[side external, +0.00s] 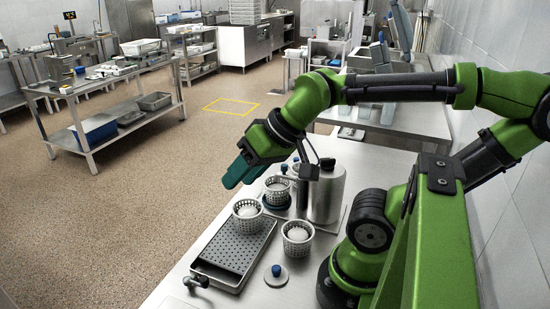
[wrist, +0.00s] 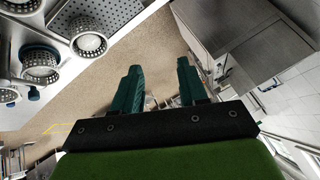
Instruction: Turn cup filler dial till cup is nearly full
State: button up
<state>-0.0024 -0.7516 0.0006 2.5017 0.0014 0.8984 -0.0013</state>
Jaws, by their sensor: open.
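My gripper (side external: 238,172) has teal fingers and is open and empty. It is raised above the left edge of the steel counter (side external: 210,240), beside the baskets. In the wrist view the fingers (wrist: 160,72) stand apart with only floor between them. A perforated basket (side external: 247,222) with something white and round inside stands on the drip tray (side external: 235,252). A similar basket (side external: 297,247) is on its right, and another (side external: 277,197) sits on a dark blue base behind. A steel canister (side external: 327,198) stands behind. Blue knobs show on a disc (side external: 276,272) and near the canister (side external: 284,168); which is the dial I cannot tell.
A tap with a dark handle (side external: 196,282) sticks out at the tray's front. In the wrist view, baskets (wrist: 88,43) and (wrist: 40,64) are at upper left. Open floor (side external: 140,210) lies left of the counter. A steel cabinet (wrist: 225,30) is at upper right.

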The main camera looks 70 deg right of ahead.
jog(key=shift+d, duration=0.15)
jog(key=w+d+g+h, duration=0.2)
jog(key=w+d, duration=0.1)
jog(key=d, duration=0.3)
notch_tip(320, 180, up, 8)
jog(key=n+g+h, duration=0.2)
jog(key=n+g, duration=0.7)
jog(key=n, duration=0.1)
send_over(327, 159)
jog(key=w+a, duration=0.3)
jog(key=w, duration=0.3)
jog(key=x, duration=1.6)
jog(key=shift+s+f, duration=0.1)
grip_shut()
